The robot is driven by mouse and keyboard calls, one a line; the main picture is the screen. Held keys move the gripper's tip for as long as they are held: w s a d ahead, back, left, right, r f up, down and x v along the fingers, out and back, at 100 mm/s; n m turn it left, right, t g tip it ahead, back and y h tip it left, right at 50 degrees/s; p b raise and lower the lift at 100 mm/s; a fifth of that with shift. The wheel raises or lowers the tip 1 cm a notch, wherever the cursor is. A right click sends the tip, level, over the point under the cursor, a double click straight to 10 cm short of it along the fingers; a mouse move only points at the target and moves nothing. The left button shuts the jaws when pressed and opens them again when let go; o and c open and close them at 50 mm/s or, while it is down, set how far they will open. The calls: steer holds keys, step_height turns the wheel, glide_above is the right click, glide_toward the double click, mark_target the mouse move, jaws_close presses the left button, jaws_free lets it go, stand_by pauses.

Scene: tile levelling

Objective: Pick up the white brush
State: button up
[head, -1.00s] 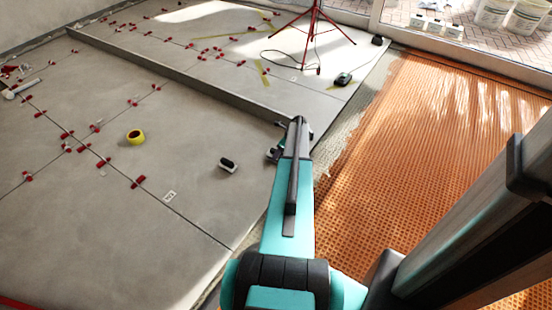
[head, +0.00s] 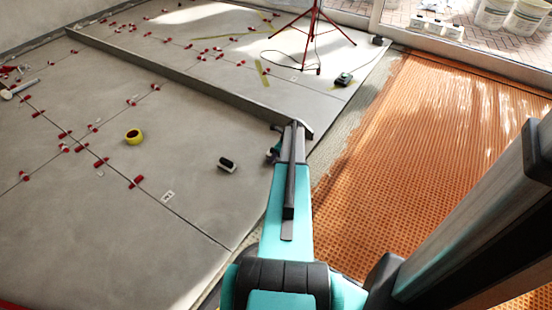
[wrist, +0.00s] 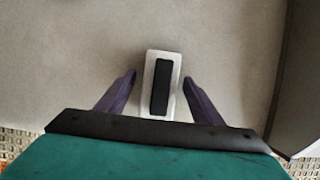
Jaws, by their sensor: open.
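The white brush (head: 227,165), a small white block with a black top, lies on the grey tiles left of my arm in the head view. In the wrist view the brush (wrist: 149,76) is upright in the picture, between the two purple fingers of my gripper (wrist: 160,77). The fingers are open, with a gap to the brush on each side; I cannot tell their height above it. In the head view my gripper is mostly hidden behind my arm.
A yellow tape roll (head: 133,137) and several red levelling clips (head: 136,182) lie on the tiles. A long grey straightedge (head: 185,80) runs behind the brush; a red tripod (head: 312,30) stands farther back. Orange matting (head: 400,160) covers the right side.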

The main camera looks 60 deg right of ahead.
stand_by(0.3)
steer(key=c, duration=1.3)
steer(key=shift+r, duration=0.1)
steer(key=shift+r+p, duration=0.3)
steer(key=shift+r, duration=0.1)
step_height(320, 180, up, 3)
steer(key=shift+f+p, duration=0.1)
steer(key=shift+p, duration=0.75)
steer(key=s+d+r+p, duration=0.1)
steer(key=s+p, duration=0.3)
steer(key=s, duration=1.2)
steer(key=shift+d, duration=0.15)
steer(key=shift+s+r, duration=0.1)
